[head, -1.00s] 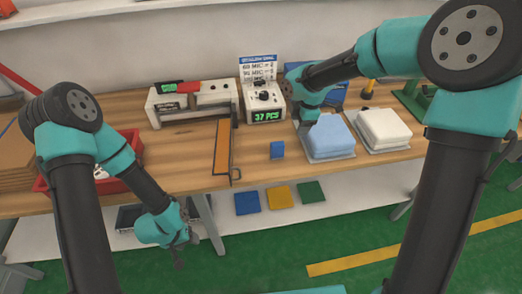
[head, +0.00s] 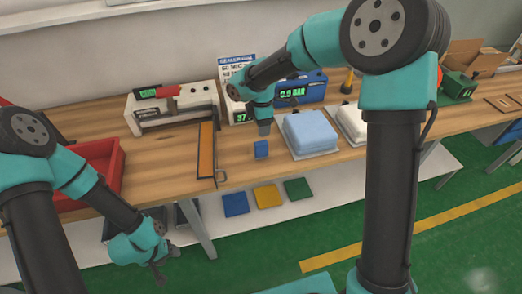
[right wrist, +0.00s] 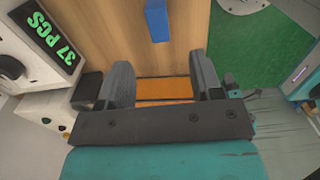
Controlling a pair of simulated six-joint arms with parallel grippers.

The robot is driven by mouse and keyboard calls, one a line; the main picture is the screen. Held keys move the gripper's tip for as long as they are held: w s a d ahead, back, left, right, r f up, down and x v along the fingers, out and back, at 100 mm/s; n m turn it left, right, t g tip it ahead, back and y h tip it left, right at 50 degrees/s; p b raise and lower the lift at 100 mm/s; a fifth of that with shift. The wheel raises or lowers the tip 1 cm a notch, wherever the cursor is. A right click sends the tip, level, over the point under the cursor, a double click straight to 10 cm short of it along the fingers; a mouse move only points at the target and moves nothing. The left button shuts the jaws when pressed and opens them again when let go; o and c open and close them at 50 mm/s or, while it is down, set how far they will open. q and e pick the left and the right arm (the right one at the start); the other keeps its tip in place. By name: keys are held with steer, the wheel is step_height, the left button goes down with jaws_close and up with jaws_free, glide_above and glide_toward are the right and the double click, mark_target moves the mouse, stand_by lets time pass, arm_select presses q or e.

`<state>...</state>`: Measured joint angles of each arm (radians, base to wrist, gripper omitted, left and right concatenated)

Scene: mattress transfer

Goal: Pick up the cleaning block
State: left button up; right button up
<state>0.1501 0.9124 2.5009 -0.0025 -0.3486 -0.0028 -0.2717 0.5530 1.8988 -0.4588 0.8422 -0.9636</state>
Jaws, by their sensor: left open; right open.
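A small blue block (head: 261,149), which I take for the cleaning block, sits on the wooden table near its front edge. In the right wrist view the blue block (right wrist: 157,20) shows at the top, beyond my fingertips and roughly in line with the gap between them. My right gripper (head: 264,128) points down just behind the block in the head view. In its wrist view the right gripper (right wrist: 161,78) has its fingers apart, with nothing held. My left gripper (head: 160,272) hangs low in front of the table, open and away from the block.
An orange strip (head: 206,150) with a dark metal frame lies left of the block. A light blue mattress-like pad (head: 311,131) lies to the right, with a white pad (head: 352,122) beyond. A sealer (head: 172,107) and a red bin (head: 97,163) stand left.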

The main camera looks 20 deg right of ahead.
mark_target(261, 149)
step_height(261, 149, down, 8)
steer(key=shift+f, duration=0.1)
stand_by(0.4)
steer(key=shift+w+f, duration=0.1)
steer(key=shift+f, duration=2.4)
steer(key=shift+c, duration=0.3)
steer(key=c, duration=1)
steer(key=shift+c, duration=0.2)
steer(key=shift+r, duration=0.15)
